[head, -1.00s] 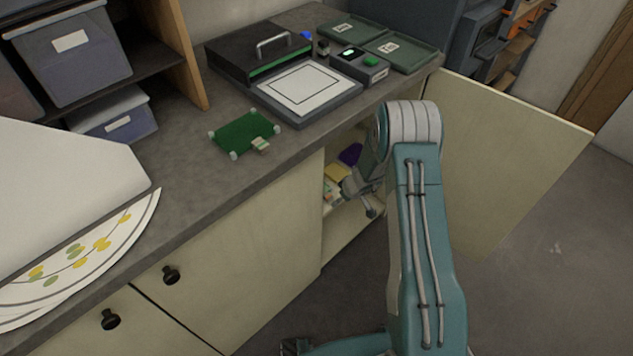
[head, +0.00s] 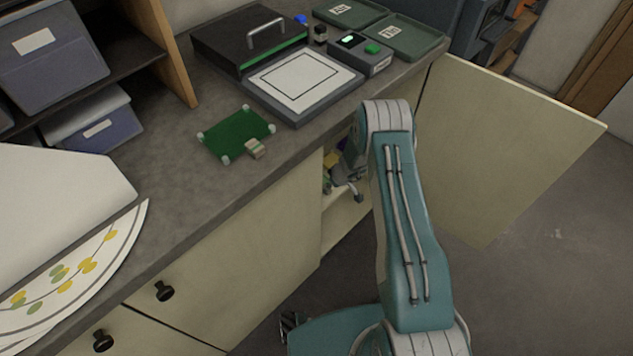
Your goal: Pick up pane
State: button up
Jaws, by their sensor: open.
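A green pane-like rectangle (head: 237,135) with pale corner pieces lies flat on the grey counter (head: 185,195). A small pale, striped block (head: 255,149) sits at its front right edge. My gripper (head: 352,192) is at the open cupboard (head: 343,222) below the counter, to the right of and lower than the green rectangle and apart from it. It is open. My own arm partly hides it, and I cannot make out anything between its fingers.
A black case with a handle (head: 250,40), a framed white board (head: 304,81), a small device (head: 360,54) and green trays (head: 404,37) stand at the back. The cupboard door (head: 520,140) hangs open on the right. Small yellow and purple items are inside the cupboard.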

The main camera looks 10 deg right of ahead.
jog(key=x, duration=0.4)
jog(key=shift+w+a+f, duration=0.15)
jog(key=shift+a+f, duration=0.05)
jog(key=shift+f, duration=0.05)
grip_shut()
